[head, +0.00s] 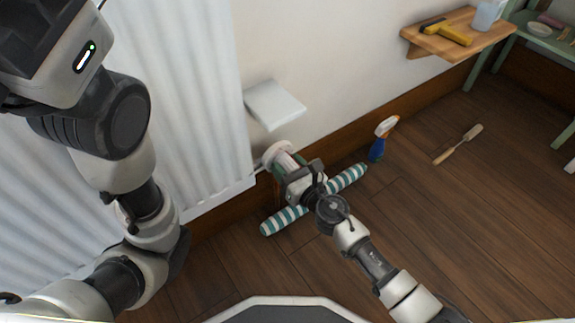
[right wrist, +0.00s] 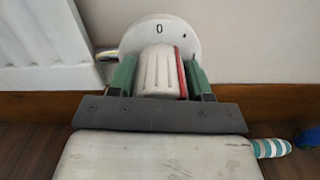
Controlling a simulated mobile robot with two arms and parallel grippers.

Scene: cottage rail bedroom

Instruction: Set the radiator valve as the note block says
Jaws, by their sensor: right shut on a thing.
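The white radiator valve (head: 277,151) sits low at the right end of the white ribbed radiator (head: 200,90). In the right wrist view, its ribbed knob (right wrist: 158,72) has a red line along its right side. Behind the knob, a round white dial plate (right wrist: 172,32) shows a "0" and a small dark mark to its right. My right gripper (head: 286,165) is shut on the knob, with green fingers on either side of it (right wrist: 158,78). A plain white block (head: 274,104) juts from the wall above the valve; no writing shows on it. My left gripper is not seen.
A teal-and-white striped roll (head: 347,179) lies on the floor beneath my right arm. A blue spray bottle (head: 378,142) and a wooden-handled brush (head: 458,145) are to the right. A wall shelf (head: 440,44) holds a yellow tool. The floor at right is mostly clear.

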